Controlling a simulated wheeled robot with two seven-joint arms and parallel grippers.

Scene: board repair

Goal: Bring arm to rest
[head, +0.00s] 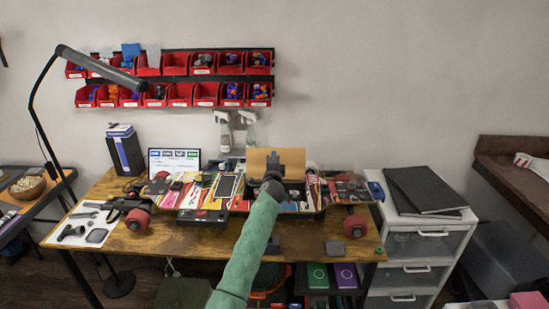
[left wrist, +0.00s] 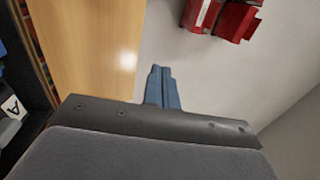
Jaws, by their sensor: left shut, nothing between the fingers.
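My left arm, in a green sleeve, reaches up from the bottom middle of the head view. My left gripper (head: 287,160) is in front of the upright tan board (head: 258,158) behind the skateboard. In the left wrist view my left gripper (left wrist: 163,88) shows two blue-grey fingers pressed together with nothing between them. The skateboard (head: 205,200) lies across the wooden table, with colourful deck graphics and red wheels (head: 137,219) showing at both ends. My arm hides part of its middle. My right gripper is not in view.
Red bins (head: 205,90) hang on the wall. A black lamp (head: 95,66) arches over the left side of the table (head: 190,242). A white drawer unit (head: 420,245) stands at the right. The table's front strip is mostly clear.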

